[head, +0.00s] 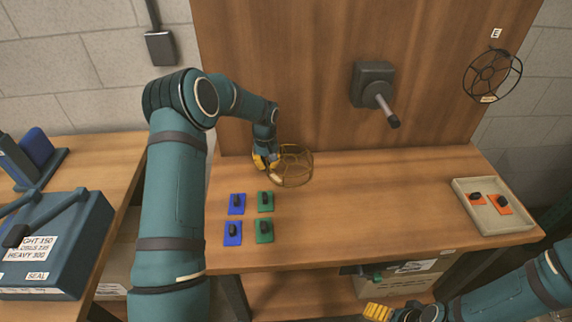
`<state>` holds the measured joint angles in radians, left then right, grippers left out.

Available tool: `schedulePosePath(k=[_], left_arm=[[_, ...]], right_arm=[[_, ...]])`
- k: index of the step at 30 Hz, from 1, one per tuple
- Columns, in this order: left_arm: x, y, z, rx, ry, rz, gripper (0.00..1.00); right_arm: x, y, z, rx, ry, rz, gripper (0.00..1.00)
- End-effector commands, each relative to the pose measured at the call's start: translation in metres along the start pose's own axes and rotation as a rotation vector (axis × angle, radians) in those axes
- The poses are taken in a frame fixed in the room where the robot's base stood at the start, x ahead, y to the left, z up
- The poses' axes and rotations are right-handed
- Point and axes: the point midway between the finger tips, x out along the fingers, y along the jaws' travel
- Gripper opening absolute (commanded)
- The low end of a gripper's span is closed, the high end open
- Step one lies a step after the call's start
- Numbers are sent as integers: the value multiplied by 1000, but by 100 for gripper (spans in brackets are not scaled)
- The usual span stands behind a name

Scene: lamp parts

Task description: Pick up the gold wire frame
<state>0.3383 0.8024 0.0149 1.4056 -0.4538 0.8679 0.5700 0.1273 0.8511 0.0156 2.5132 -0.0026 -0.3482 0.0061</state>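The gold wire frame (297,166) is a round, open cage of thin wire on the wooden workbench, near the back panel. My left gripper (266,163) reaches down at the frame's left side, its yellow fingertips overlapping the left rim in the head view. The fingertips look apart, and I cannot tell whether they touch the wire. My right gripper (378,312) is low at the bottom edge, in front of the bench and away from the frame. Its yellow fingers show, but their opening is unclear.
Blue pads (236,204) and green pads (265,200) with dark knobs lie in front of the frame. A tray (512,222) with orange pads stands at the right. A grey bracket with a rod (373,85) juts from the panel. A dark wire cage (492,76) hangs at upper right. The bench middle is clear.

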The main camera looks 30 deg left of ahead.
Motion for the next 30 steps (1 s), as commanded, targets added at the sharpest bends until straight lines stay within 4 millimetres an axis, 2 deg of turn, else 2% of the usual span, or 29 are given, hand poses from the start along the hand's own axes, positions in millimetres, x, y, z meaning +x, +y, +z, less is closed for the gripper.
schedulePosePath(k=[5, 10, 21, 26, 30], left_arm=[[-1, 0, 1, 1, -2, -1, 0], [-13, 0, 4, 1, 0, -1, 0], [-76, 0, 4, 1, 2, 1, 0], [-71, -2, 34, 3, -3, -1, 0], [-71, -4, 66, 4, -2, -1, 0]], right_arm=[[0, 0, 0, 0, 0, 0, 84], [-3, -1, -1, 1, 3, 0, 84], [-12, -5, -5, 3, 11, 1, 84], [-11, -4, -5, 3, 11, 1, 84], [-11, -4, -5, 3, 11, 1, 84]])
